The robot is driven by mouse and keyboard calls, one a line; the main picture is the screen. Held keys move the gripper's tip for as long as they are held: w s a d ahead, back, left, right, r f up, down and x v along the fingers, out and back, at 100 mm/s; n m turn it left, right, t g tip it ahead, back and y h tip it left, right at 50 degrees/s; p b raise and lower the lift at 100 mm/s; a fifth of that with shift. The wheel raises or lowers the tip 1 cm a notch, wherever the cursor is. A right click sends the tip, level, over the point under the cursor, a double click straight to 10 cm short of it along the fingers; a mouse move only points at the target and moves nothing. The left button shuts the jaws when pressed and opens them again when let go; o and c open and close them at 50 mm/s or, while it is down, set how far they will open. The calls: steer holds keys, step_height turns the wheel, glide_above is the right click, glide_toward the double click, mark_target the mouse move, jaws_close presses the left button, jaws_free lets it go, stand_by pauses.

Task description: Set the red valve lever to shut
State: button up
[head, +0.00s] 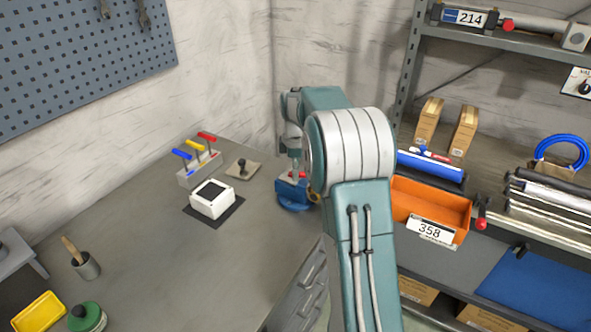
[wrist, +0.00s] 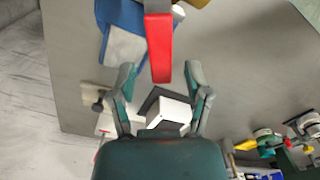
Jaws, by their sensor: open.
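A red lever (wrist: 159,48) on a blue valve body (wrist: 118,14) fills the top middle of the wrist view. My gripper (wrist: 160,72) is open, and the lever's near end lies between and just ahead of its two fingertips, with gaps on both sides. I see no contact. In the head view the blue valve body (head: 291,197) stands at the bench's right edge, with a bit of the red lever (head: 296,175) showing. My arm partly hides it and my gripper there. Shut or open marks on the valve are not readable.
A block with blue, yellow and red handles (head: 206,136) stands at the bench's back. A white box (head: 211,198) on a dark mat and a beige plate with a black knob (head: 243,169) lie near the valve. A shelf with an orange bin (head: 428,204) is right. The bench's middle is clear.

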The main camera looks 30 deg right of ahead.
jaws_close()
stand_by(0.3)
steer(key=shift+w+d+f+m, duration=0.1)
steer(key=shift+w+d+m, duration=0.25)
steer(key=shift+m, duration=0.35)
steer(key=shift+w+d+m, duration=0.15)
steer(key=shift+w+m, duration=0.25)
steer(key=shift+m, duration=0.3)
steer(key=shift+w+d+m, duration=0.3)
steer(key=shift+d+m, duration=0.1)
steer(key=shift+m, duration=0.35)
steer(key=shift+w+d+m, duration=0.3)
steer(key=shift+d+m, duration=0.05)
steer(key=shift+m, duration=0.4)
jaws_free()
steer(key=shift+w, duration=0.1)
steer(key=shift+d, duration=0.1)
